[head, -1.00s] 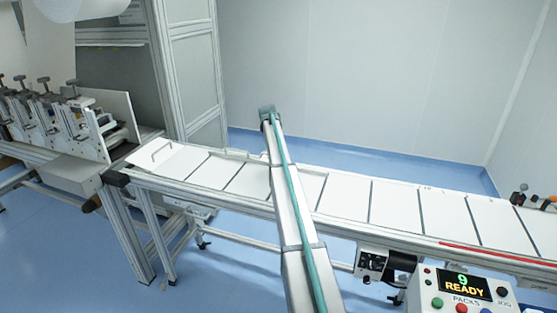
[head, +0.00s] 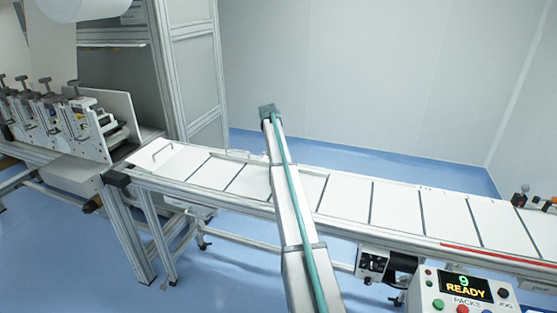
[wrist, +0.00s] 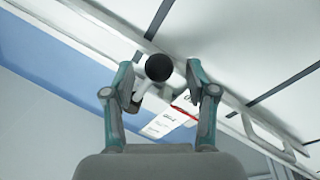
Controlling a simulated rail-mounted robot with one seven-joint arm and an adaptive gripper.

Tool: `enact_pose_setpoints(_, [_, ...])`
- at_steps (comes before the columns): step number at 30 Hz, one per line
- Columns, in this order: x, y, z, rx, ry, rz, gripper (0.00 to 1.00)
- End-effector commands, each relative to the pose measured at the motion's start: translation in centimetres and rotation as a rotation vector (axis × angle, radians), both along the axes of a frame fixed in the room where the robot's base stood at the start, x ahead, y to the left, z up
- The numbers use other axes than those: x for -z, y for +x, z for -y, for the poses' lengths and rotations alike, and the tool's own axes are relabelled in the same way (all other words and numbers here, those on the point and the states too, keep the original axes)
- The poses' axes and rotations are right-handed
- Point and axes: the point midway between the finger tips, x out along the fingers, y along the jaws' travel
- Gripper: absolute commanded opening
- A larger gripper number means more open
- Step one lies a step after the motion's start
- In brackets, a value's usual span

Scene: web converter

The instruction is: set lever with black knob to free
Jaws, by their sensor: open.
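In the wrist view a round black knob (wrist: 158,67) sits between the tips of my open gripper (wrist: 158,80), nearer the left finger. The fingers stand on both sides of it, and I cannot tell whether either touches it. A pale lever part shows below the knob, partly behind the left finger. A white label (wrist: 166,123) with dark print and a red line lies behind, partly hidden by the right finger; its words are too small to read.
A white-panelled conveyor (head: 400,207) crosses the head view. A metal loop handle (wrist: 268,138) is right of my gripper in the wrist view. A control box (head: 465,290) reading READY stands at lower right. Small dark-knobbed fittings (head: 521,195) sit at the far right.

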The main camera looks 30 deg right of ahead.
Motion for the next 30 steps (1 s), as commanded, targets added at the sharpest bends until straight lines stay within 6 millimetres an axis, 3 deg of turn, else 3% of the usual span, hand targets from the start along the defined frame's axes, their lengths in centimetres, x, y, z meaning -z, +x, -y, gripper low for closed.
enact_pose_setpoints(15, [-9.0, 0.6, -1.6, 0.000, -0.001, 0.002, 0.57])
enact_pose_setpoints(21, [-10.6, 0.7, -2.0, 0.000, 0.000, 0.000, 0.57])
enact_pose_setpoints(30, [-10.9, 0.7, -2.1, 0.000, 0.000, 0.000, 0.57])
